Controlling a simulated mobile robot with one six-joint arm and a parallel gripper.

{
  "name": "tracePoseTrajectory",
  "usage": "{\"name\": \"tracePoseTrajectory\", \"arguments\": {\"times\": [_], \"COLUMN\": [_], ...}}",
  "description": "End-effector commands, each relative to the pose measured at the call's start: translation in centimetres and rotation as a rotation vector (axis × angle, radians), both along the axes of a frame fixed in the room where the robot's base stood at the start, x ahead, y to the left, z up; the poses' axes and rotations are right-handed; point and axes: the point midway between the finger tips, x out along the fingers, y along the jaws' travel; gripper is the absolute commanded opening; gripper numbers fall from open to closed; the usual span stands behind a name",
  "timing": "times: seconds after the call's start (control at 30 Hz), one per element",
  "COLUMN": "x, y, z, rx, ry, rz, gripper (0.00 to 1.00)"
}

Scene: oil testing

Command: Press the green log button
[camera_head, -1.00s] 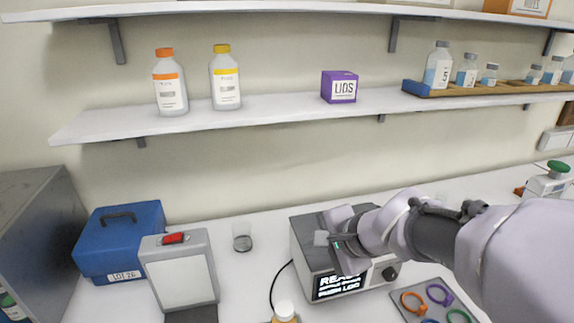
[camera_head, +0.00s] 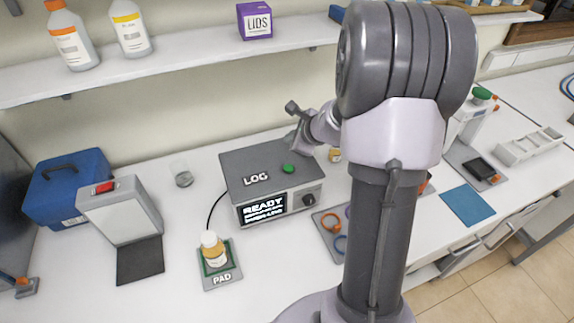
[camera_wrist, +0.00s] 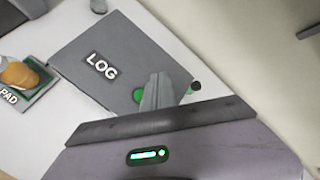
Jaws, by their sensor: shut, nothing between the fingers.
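The grey logger box (camera_head: 235,164) stands on the white bench, with the word LOG on its top and a lit screen (camera_head: 264,208) that reads READY. The green log button (camera_head: 289,169) is on its top, right of the word LOG, and is uncovered in the head view. My gripper (camera_head: 291,137) is near the box's back edge, behind the button. In the wrist view my gripper (camera_wrist: 160,76) is shut and empty over the box. The green button (camera_wrist: 137,95) shows just left of the fingers there. I cannot tell the gap to the box top.
A shelf (camera_head: 190,57) runs above the bench.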

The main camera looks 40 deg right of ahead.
Motion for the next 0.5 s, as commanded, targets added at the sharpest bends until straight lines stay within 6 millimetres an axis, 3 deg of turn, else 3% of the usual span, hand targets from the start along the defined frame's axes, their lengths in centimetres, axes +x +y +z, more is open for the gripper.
{"name": "tracePoseTrajectory", "arguments": {"times": [0.27, 0.5], "x": [0.0, 0.0], "y": [0.1, 0.1], "z": [-1.3, -4.6], "rx": [0.0, 0.001], "ry": [0.001, 0.001], "rz": [0.003, 0.002], "gripper": [0.0, 0.0]}}
